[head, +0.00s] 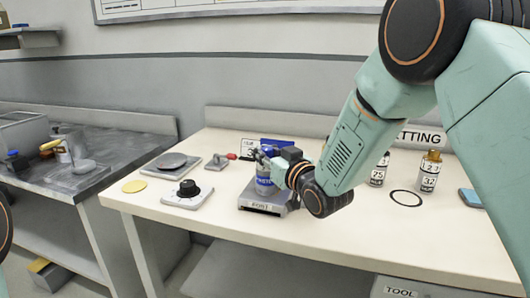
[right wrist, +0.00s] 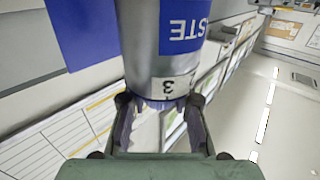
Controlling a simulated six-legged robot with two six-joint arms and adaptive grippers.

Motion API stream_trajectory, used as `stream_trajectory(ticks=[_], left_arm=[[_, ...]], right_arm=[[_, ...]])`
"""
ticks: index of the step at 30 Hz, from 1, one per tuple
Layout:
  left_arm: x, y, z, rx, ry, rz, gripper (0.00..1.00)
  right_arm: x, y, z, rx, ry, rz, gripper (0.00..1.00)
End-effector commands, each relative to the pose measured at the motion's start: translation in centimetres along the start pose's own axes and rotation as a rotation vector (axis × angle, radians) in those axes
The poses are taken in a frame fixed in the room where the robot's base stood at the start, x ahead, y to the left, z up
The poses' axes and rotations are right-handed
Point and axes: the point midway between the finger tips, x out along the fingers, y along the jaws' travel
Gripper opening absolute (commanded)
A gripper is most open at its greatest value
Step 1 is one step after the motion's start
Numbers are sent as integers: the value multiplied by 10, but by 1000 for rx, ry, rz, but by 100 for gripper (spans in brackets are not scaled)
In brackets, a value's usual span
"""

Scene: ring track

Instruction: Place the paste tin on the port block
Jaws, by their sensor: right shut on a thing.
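The paste tin (head: 264,187) is a grey cylinder with a blue label. It stands about upright over the port block (head: 262,207), a low grey block with a "PORT" plate. I cannot tell whether the tin touches the block. My right gripper (head: 265,160) reaches in from the right and is shut on the tin's upper part. In the right wrist view the tin (right wrist: 182,62) sits between the fingers (right wrist: 160,108), its label upside down. My left gripper is not in view; only a dark piece of the left arm shows at the left edge.
Numbered jars (head: 428,175), a black ring (head: 406,198) and a blue pad (head: 470,198) lie right. Small signs stand behind the block.

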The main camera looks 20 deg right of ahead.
Motion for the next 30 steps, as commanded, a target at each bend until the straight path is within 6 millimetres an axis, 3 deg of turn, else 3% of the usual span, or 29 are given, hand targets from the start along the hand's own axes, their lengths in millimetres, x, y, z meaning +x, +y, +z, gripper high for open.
stream_trajectory(ticks=[1,2,12,24,30], left_arm=[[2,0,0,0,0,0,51],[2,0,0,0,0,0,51],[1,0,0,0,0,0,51],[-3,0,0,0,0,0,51],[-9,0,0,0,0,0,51]], right_arm=[[0,0,2,0,1,0,0],[0,0,3,0,-1,0,19],[0,0,2,0,-1,0,48],[-1,0,-5,0,0,0,48],[-32,0,-4,4,-3,2,48]])
